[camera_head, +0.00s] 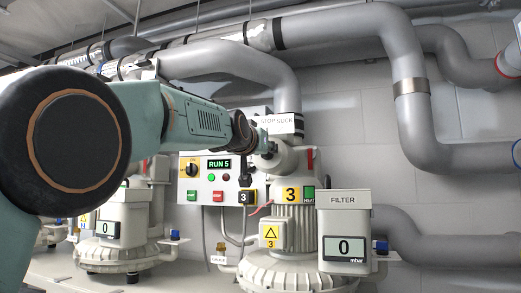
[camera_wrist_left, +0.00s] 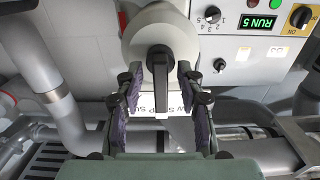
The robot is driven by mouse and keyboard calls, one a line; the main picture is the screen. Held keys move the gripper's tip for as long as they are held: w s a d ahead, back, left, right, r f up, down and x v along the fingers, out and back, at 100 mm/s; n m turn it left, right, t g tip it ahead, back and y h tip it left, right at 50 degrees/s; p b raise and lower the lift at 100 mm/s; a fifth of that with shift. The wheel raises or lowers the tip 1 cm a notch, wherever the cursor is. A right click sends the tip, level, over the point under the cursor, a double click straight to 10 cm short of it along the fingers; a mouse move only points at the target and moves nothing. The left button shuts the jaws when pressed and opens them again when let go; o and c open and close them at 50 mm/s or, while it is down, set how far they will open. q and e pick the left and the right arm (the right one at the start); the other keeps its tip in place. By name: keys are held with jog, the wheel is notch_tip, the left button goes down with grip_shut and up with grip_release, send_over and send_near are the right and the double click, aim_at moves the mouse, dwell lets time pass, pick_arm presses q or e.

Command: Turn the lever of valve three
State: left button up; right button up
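The black lever (camera_wrist_left: 160,80) of valve three sits on a round pale valve body (camera_wrist_left: 190,38) in the left wrist view. My left gripper (camera_wrist_left: 160,88) is open. Its purple-padded fingers stand on either side of the lever, with gaps visible on both sides. In the head view my left arm reaches in from the left, and the left gripper (camera_head: 266,150) is small and dark at the valve above the blower marked 3 (camera_head: 292,205). The lever is hard to make out there. A STOP/SUCK label (camera_head: 281,124) is above it. My right gripper is not in view.
A control panel (camera_head: 205,178) reading RUN 5 stands left of the valve. A filter box (camera_head: 345,225) showing 0 is at lower right. Large grey pipes (camera_head: 405,75) run above and right. Another blower (camera_head: 115,225) stands at left, partly behind my arm.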

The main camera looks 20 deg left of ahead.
pick_arm(q)
jog(key=s, duration=0.7)
jog(key=shift+s, duration=0.35)
jog(key=shift+w+a, duration=0.1)
jog(key=shift+w, duration=0.1)
jog(key=shift+s, duration=0.15)
dwell(0.4)
